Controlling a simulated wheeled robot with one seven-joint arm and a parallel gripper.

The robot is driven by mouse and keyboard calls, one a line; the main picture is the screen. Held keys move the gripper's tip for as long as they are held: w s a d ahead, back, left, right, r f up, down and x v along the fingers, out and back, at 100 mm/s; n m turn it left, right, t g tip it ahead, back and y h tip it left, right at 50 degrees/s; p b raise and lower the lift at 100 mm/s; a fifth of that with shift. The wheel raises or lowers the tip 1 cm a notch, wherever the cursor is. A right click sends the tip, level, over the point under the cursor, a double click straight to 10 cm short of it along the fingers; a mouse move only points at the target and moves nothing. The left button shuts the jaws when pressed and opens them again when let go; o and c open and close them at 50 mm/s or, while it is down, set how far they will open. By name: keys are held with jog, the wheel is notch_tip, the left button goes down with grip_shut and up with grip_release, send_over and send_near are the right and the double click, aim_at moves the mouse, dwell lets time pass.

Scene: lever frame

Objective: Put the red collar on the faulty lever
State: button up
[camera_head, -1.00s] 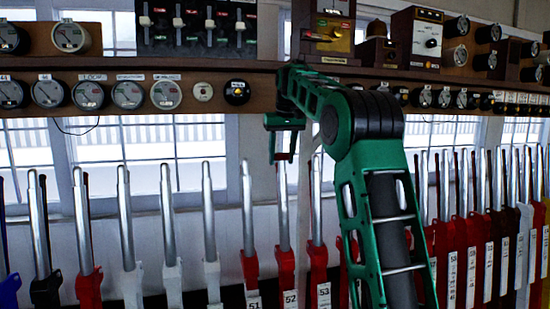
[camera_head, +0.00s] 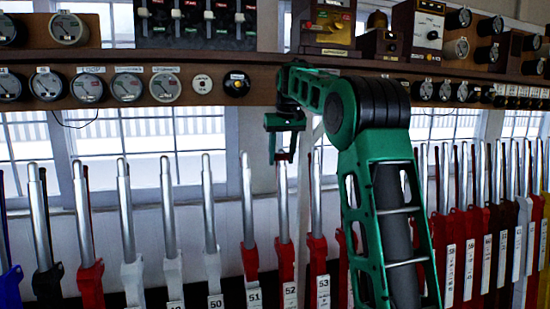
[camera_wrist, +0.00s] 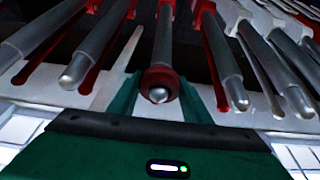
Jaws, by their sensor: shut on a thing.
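My gripper (camera_wrist: 157,92) is shut on the red collar (camera_wrist: 158,78), with one green finger on each side of it. The collar is at the top end of a silver lever (camera_wrist: 163,35), and the lever's rounded tip shows inside the ring. How far down the collar sits is hard to tell. In the head view my gripper (camera_head: 284,150) is over the top of lever 52 (camera_head: 283,200), which has a red lower part. The collar (camera_head: 285,156) shows there only as a small red patch. No visible mark tells which lever is faulty.
Neighbouring levers 51 (camera_head: 247,205) and 53 (camera_head: 317,200) stand close on either side. More levers fill the row both ways. A wooden shelf with gauges (camera_head: 128,87) runs behind and above. Windows lie behind the levers.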

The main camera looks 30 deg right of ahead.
jog(key=shift+f, duration=0.2)
jog(key=o, duration=1.1)
jog(key=shift+c, duration=0.2)
jog(key=shift+o, duration=0.8)
jog(key=shift+s, duration=0.1)
jog(key=shift+s, duration=0.1)
jog(key=v, duration=0.9)
jog(key=shift+r, duration=0.15)
